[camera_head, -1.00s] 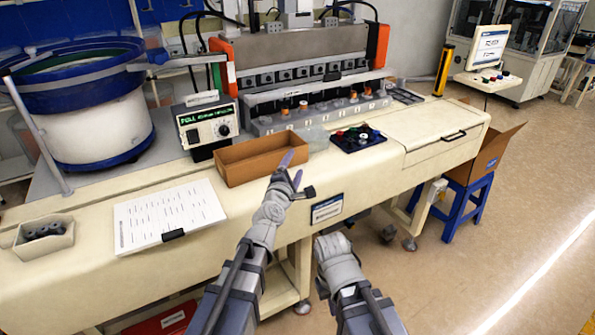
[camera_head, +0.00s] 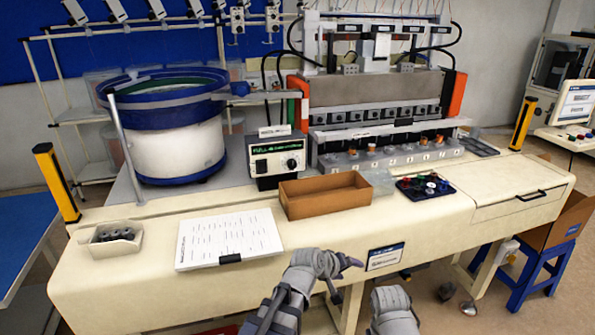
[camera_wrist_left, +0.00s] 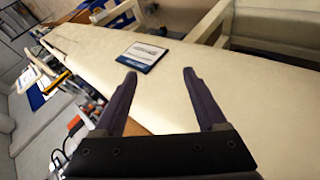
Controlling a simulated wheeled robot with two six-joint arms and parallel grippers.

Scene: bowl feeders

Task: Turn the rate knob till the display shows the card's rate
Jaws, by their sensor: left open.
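The control box (camera_head: 277,158) stands on the bench beside the blue bowl feeder, with a lit green display (camera_head: 271,148) whose text is too small to read surely. The rate knob (camera_head: 292,163) is on the right of its front face. A white printed sheet (camera_head: 228,236) with a dark clip lies on the bench; its lines are unreadable. My left gripper (camera_head: 346,279) is at the bench's front edge, below and apart from the knob. In the left wrist view its two fingers (camera_wrist_left: 160,75) are spread and empty. My right arm shows at the bottom; its gripper cannot be made out.
An open cardboard box (camera_head: 326,195) sits in front of the control box. A bin of dark parts (camera_head: 112,238) is at left. A label plate (camera_head: 385,256) is on the bench front.

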